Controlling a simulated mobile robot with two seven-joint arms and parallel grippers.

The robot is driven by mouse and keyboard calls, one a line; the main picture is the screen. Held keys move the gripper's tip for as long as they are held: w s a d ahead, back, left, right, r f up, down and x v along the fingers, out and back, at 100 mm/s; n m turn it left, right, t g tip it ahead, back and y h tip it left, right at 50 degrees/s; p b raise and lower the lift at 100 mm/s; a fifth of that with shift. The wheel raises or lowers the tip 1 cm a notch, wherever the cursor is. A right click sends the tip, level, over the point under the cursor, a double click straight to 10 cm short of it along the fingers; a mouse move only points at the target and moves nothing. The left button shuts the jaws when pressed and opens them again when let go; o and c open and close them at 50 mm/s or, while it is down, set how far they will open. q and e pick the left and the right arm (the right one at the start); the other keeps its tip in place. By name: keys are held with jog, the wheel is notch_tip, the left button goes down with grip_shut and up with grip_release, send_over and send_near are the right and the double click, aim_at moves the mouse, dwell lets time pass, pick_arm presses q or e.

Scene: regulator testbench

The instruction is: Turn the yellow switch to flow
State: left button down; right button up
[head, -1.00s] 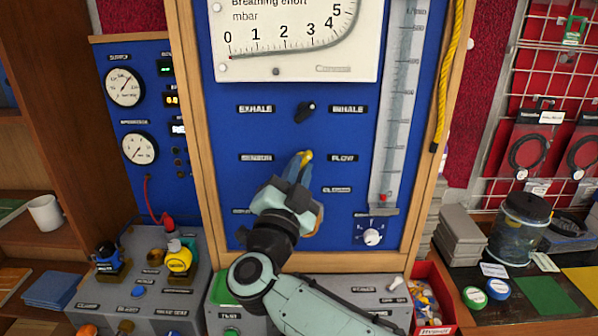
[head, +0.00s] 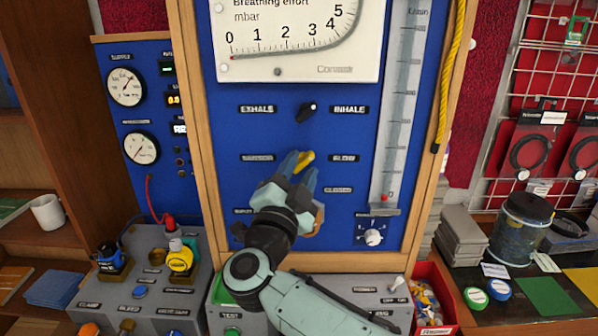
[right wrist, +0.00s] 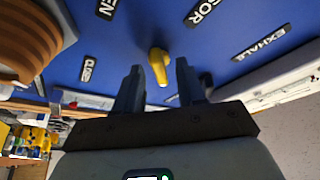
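The yellow switch (head: 304,161) is a small knob on the blue panel, between the SENSOR label (head: 257,157) on the left and the FLOW label (head: 344,158) on the right. In the head view its visible part slants toward the upper right. My right gripper (head: 298,173) is open at the switch, one blue finger on each side of it. In the right wrist view the yellow switch (right wrist: 159,64) shows in the gap between the two finger tips, with space on both sides. Part of the switch is hidden by the fingers in the head view. My left gripper is not in view.
A black switch (head: 306,111) sits above, between EXHALE and INHALE labels. A tall flow tube (head: 398,110) and a small white knob (head: 373,237) are on the right of the panel. A grey console (head: 150,290) stands lower left.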

jog(key=b+v, duration=0.2)
jog(key=v, duration=1.1)
jog(key=shift+s+b, duration=0.2)
jog(key=shift+b, duration=0.15)
jog(key=shift+f, duration=0.1)
